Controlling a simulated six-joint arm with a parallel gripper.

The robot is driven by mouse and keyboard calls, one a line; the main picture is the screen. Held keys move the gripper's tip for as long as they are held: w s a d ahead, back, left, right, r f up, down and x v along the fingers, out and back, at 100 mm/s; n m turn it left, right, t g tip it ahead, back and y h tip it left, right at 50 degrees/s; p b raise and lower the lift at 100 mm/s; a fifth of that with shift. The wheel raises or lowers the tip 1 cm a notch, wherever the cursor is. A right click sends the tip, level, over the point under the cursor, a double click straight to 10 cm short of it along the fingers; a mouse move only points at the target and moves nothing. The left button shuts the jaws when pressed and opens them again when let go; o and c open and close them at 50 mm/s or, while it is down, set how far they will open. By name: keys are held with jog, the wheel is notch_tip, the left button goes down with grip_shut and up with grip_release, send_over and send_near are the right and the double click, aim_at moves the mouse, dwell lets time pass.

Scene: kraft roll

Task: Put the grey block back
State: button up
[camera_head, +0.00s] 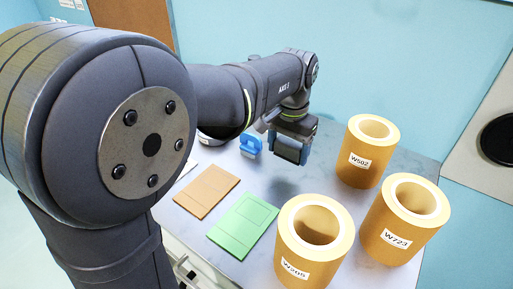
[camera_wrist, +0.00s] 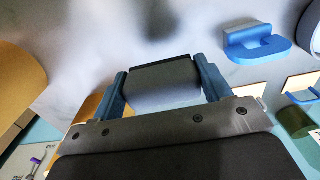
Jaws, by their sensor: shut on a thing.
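My gripper (camera_head: 290,149) is above the grey table, left of the kraft rolls in the head view. In the wrist view its two blue fingers (camera_wrist: 161,92) are closed on the sides of a grey block (camera_wrist: 162,88). The block has a dark far edge and a lighter grey face. It is held clear of the table, with a soft shadow beyond it. A tan pad (camera_head: 206,191) and a green pad (camera_head: 243,225) lie flat on the table, both bare, to the lower left of the gripper.
Kraft rolls stand upright at the right: W502 (camera_head: 363,162) behind, W723 (camera_head: 398,236) at the right, and one in front (camera_head: 291,262). A blue hook-shaped object (camera_head: 251,146) stands left of the gripper and shows in the wrist view (camera_wrist: 262,46). Table is clear between pads and rolls.

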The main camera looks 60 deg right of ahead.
aim_at(279, 147)
jog(key=w+f, duration=0.1)
jog(key=w+d+f, duration=0.1)
jog(key=w, duration=0.1)
jog(key=shift+f, duration=1.95)
jog(key=shift+f, duration=0.1)
jog(key=o, duration=0.8)
jog(key=shift+c, duration=0.2)
notch_tip(279, 147, up, 12)
jog(key=shift+r, duration=0.15)
